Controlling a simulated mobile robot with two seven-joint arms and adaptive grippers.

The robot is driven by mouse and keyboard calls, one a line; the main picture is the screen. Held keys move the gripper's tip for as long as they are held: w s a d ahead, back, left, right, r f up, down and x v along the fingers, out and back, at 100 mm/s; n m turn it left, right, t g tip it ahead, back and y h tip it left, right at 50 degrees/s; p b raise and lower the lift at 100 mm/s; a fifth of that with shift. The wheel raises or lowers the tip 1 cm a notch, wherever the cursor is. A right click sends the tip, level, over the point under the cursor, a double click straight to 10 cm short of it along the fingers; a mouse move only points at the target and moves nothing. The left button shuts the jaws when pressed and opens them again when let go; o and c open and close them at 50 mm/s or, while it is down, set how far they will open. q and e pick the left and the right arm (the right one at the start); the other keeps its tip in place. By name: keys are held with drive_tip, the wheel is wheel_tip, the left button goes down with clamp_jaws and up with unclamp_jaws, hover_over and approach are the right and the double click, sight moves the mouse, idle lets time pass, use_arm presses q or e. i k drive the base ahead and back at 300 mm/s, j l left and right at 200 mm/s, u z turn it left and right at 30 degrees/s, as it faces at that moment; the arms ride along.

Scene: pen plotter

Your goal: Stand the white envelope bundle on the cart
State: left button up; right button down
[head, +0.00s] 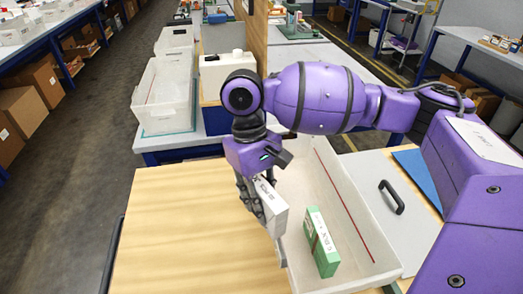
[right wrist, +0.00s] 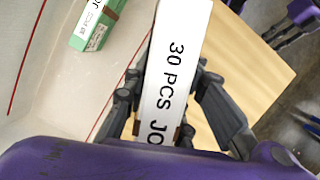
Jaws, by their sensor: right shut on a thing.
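The white envelope bundle (head: 272,208) is a white block with dark print on one face. It also shows large in the right wrist view (right wrist: 177,70), where its print reads "30 PCS". My right gripper (head: 254,197) is shut on it, with its dark fingers (right wrist: 170,105) on either side. The bundle hangs tilted near the left wall of a white bin, beside the light wooden top of the cart (head: 175,235). Whether its lower end touches anything is hard to tell.
A green and white bundle (head: 325,250) stands in the white bin (head: 362,215), right of the held one. The wooden top is bare on the left. A black handle (head: 392,197) and a blue sheet (head: 418,172) lie beyond the bin. Clear bins (head: 165,95) stand farther back.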

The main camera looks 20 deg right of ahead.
sight(171, 238)
drive_tip(key=j, duration=2.15)
drive_tip(key=k, duration=0.05)
